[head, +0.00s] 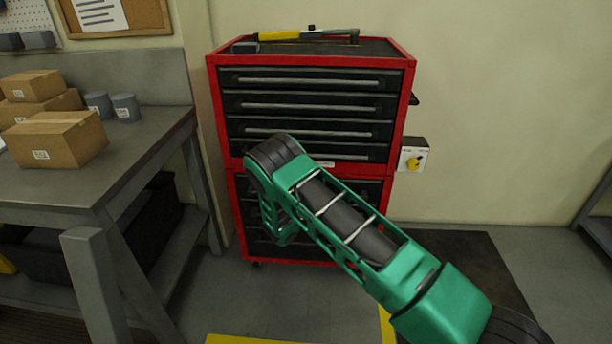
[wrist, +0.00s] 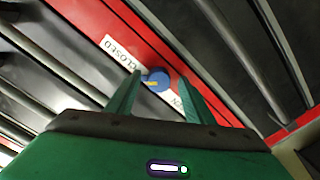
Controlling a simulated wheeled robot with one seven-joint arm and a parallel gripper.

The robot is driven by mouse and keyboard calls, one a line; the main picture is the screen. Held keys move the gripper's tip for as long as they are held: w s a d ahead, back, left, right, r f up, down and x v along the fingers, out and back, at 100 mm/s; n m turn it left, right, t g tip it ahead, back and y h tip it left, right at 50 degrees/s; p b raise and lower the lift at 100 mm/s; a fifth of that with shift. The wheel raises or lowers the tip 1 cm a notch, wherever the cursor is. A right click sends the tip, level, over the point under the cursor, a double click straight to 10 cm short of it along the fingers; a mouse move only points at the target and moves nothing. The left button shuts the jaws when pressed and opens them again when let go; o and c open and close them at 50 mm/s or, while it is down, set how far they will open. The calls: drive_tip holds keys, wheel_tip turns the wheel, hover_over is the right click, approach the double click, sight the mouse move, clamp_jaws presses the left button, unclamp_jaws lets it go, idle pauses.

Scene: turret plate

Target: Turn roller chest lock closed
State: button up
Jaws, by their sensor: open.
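The red roller chest (head: 230,160) with dark drawers stands against the wall in the head view. In the wrist view, its red band (wrist: 99,22) carries a small round blue lock (wrist: 157,77) with a yellow mark. A white label reading CLOSED (wrist: 121,53) lies to the lock's upper left. A second label, mostly hidden by a finger, lies to its lower right. My gripper (wrist: 159,78) is open, with one green finger on each side of the lock in the picture. I cannot tell whether they touch it. In the head view my arm hides the lock and gripper.
A wall box with a yellow knob (head: 416,162) is right of the chest. A yellow-handled tool (head: 285,36) lies on the chest top. A grey workbench (head: 145,120) with cardboard boxes (head: 55,138) stands at left. Floor is open at right.

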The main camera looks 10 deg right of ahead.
drive_tip(key=v, duration=1)
drive_tip(key=shift+s, duration=0.2)
